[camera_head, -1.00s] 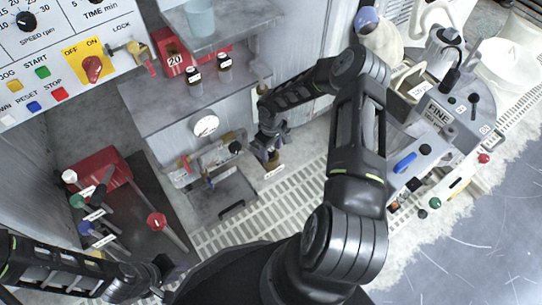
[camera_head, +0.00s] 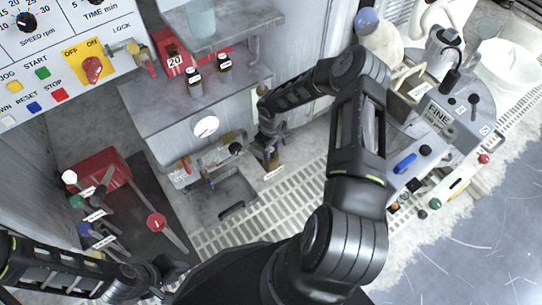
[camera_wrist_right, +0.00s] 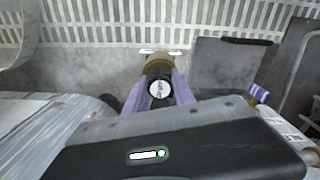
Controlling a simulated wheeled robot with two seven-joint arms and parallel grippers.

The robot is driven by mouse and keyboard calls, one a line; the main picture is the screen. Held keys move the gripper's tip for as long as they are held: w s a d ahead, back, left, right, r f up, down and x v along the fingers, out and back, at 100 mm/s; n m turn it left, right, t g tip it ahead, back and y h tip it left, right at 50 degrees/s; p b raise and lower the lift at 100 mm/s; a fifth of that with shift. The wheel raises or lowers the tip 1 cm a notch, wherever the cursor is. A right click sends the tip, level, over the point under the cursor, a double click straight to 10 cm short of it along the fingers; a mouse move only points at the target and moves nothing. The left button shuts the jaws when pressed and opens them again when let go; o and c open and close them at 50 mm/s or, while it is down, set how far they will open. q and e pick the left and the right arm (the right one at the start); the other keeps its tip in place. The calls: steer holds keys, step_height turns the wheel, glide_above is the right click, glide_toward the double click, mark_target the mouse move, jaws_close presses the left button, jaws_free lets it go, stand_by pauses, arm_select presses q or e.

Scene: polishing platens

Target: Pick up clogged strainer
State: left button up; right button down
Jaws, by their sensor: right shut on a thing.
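The strainer (camera_wrist_right: 158,66) appears to be the brownish cylinder with a dark end and a round white label, in the middle of the right wrist view. In the head view it is a small brown piece (camera_head: 272,160) beside the pipework under the shelf. My right gripper (camera_wrist_right: 158,92) has its purple fingers on both sides of it and is shut on it; the head view also shows this gripper (camera_head: 270,150). The strainer's sides are partly hidden by the fingers. My left gripper (camera_head: 165,270) is low at the left of the head view, apart from the strainer; its fingers are unclear.
Pipework with a pressure gauge (camera_head: 205,127) and a red-handled valve (camera_head: 184,166) stands left of my right gripper. A metal shelf (camera_head: 150,112) with two dark bottles is above. A floor grating (camera_head: 270,208) lies below.

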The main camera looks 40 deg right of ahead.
steer(key=shift+r, duration=0.1)
step_height(320, 180, up, 9)
steer(key=p, duration=0.3)
steer(key=shift+r, duration=0.4)
